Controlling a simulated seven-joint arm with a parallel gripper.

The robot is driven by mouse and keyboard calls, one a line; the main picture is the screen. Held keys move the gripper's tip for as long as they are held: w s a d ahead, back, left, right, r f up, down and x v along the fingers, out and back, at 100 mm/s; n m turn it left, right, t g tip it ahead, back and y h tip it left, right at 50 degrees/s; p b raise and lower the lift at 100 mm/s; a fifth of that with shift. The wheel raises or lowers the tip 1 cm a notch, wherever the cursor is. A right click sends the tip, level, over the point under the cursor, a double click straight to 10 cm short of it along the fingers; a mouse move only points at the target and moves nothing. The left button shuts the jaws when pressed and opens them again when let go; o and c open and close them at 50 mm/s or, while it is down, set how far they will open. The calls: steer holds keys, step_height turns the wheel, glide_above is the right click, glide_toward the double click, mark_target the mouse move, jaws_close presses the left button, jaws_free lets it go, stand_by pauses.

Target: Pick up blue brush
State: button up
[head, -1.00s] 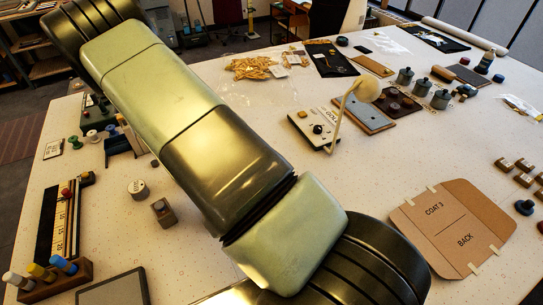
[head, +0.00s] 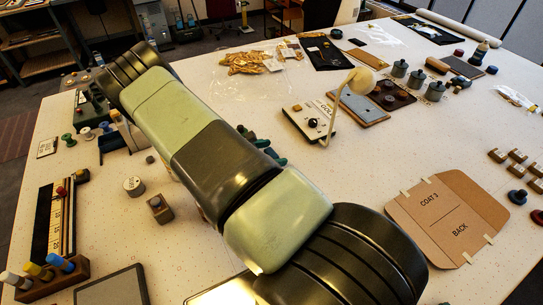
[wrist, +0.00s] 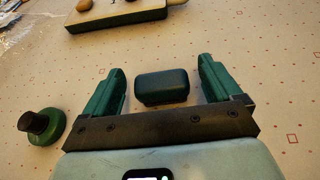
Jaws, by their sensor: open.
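My gripper (wrist: 162,92) is open, its two green fingers pointing away from the wrist camera. A dark, rounded block (wrist: 162,86) lies on the table between the fingers, with a gap on each side. It may be the blue brush, but its bristles and exact colour do not show. In the head view my arm hides most of the gripper (head: 271,153); only green parts show past the arm's right edge. A blue-topped peg (head: 60,262) stands in a wooden holder at lower left; I cannot tell whether it is a brush.
A green knob with a black top (wrist: 41,126) stands left of the gripper. A pale board with a dark edge (wrist: 115,18) lies beyond it. In the head view a lamp (head: 358,82) arches over the boards, and a cardboard pattern (head: 450,215) lies right.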

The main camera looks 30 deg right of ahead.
steer(key=shift+x, duration=1.25)
steer(key=shift+c, duration=0.4)
steer(key=c, duration=1)
steer(key=shift+r, duration=0.15)
